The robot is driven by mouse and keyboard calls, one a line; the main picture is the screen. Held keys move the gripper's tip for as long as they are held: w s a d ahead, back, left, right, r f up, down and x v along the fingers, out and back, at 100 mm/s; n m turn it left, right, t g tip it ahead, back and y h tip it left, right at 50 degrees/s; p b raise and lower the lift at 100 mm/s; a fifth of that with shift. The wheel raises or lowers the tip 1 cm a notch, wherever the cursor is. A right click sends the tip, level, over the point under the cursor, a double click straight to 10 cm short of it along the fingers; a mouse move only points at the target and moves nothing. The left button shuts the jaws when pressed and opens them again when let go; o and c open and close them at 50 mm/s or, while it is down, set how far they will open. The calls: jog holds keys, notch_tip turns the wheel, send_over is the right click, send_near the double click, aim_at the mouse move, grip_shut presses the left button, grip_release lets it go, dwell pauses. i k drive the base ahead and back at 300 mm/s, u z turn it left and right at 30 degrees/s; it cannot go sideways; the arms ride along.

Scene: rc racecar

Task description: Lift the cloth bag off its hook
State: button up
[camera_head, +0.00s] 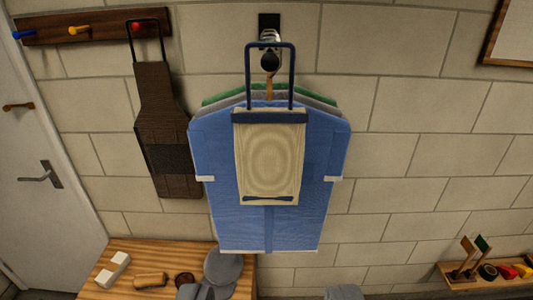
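The cloth bag (270,160) is beige with dark blue trim and hangs upright in the middle of the view. Its tall dark blue handle (250,75) loops over the wall hook (270,61), which has a dark round end and a black plate above. The bag hangs in front of a blue shirt (225,215). My gripper (268,293) shows only as two grey tips at the bottom edge. They are wide apart with nothing seen between them, well below the bag and not touching it. The rest of my gripper is out of frame.
Green and grey garments show behind the shirt. A dark brown apron (160,115) hangs left on a peg rail (95,24). A wooden bench (120,287) with small items stands below left, a small shelf (480,282) right. The wall right of the bag is bare.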

aim_at(269, 142)
jog(key=i, duration=1)
